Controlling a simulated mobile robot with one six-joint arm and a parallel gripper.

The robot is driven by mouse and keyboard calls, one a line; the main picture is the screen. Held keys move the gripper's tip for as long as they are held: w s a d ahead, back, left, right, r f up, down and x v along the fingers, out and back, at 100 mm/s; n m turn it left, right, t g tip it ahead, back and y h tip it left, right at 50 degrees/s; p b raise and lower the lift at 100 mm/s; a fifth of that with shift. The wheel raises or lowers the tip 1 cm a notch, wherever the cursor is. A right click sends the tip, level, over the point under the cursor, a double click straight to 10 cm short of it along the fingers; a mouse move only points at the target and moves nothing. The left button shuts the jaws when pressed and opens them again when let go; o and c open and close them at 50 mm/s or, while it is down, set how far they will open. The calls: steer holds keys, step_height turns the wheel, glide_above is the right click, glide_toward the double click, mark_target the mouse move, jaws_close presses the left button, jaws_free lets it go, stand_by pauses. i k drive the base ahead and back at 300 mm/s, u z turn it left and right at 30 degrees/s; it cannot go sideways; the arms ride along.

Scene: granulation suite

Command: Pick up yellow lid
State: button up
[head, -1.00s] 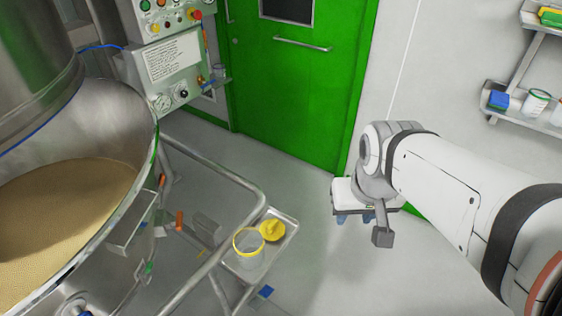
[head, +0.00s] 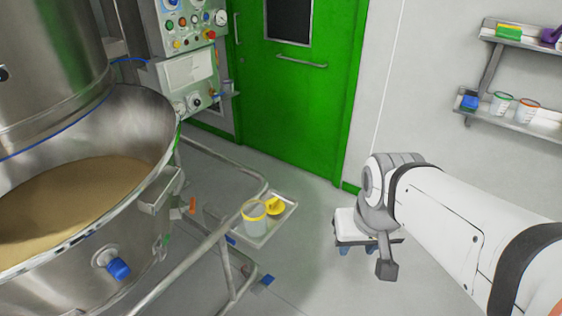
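The yellow lid (head: 275,206) lies on a small metal tray (head: 284,222) mounted on the tubular rail. A clear container (head: 254,221) with a yellow rim stands on the same tray, just left of the lid and partly in front of it. My gripper (head: 357,249) shows below my wrist, right of the tray. Its two blue-tipped fingers look apart with nothing visible between them. It is clear of the lid and touches nothing that I can see.
A large steel vessel (head: 125,128) of tan granules fills the left. A tubular metal rail (head: 222,232) runs in front of the tray. A control panel (head: 187,72) and a green door (head: 300,110) are behind. A shelf (head: 513,128) holds containers at right. Floor is open between tray and gripper.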

mark_target(275, 206)
steer(key=u, duration=0.15)
steer(key=i, duration=0.95)
steer(key=z, duration=0.1)
